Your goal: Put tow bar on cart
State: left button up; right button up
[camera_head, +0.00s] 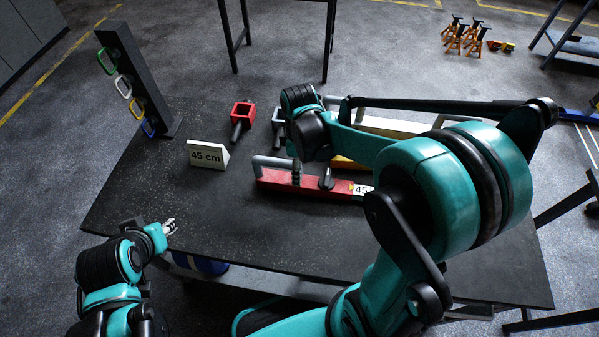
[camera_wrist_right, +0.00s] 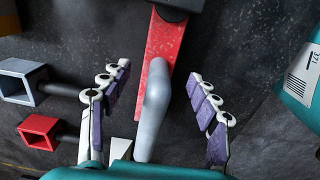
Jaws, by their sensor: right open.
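A red tow bar (camera_head: 300,184) with a grey handle lies on the dark table, its "45" label partly behind my right arm. The grey handle (camera_wrist_right: 152,110) and red bar (camera_wrist_right: 165,45) also show in the right wrist view. My right gripper (camera_wrist_right: 160,73) is open, its fingers apart on either side of the handle; in the head view its fingers are mostly hidden by my wrist. My left gripper (camera_head: 170,227) is over the table's front left, away from the bar; its finger gap is too small to judge. I cannot identify the cart.
A "45 cm" sign (camera_head: 207,155) stands left of the bar. Behind are a red socket piece (camera_head: 242,113) and a grey one (camera_wrist_right: 22,82). A rack of coloured clips (camera_head: 130,80) stands at the table's left edge. Other bars lie behind my right arm.

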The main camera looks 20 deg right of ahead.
notch_tip(320, 180, up, 5)
jog(key=shift+p, duration=0.65)
jog(key=shift+s+r, duration=0.1)
jog(key=shift+r, duration=0.5)
jog(key=s+a+r+m+t, duration=0.1)
jog(key=s+r+m+t, duration=0.3)
jog(key=s+m+t, duration=0.3)
jog(key=s+m, duration=0.1)
jog(key=m, duration=0.3)
jog(key=shift+s+r+m, duration=0.2)
jog(key=shift+s+m, duration=0.1)
jog(key=shift+s, duration=0.1)
jog(key=shift+f, duration=0.1)
notch_tip(320, 180, down, 3)
jog(key=b, duration=0.2)
jog(key=shift+b, duration=0.3)
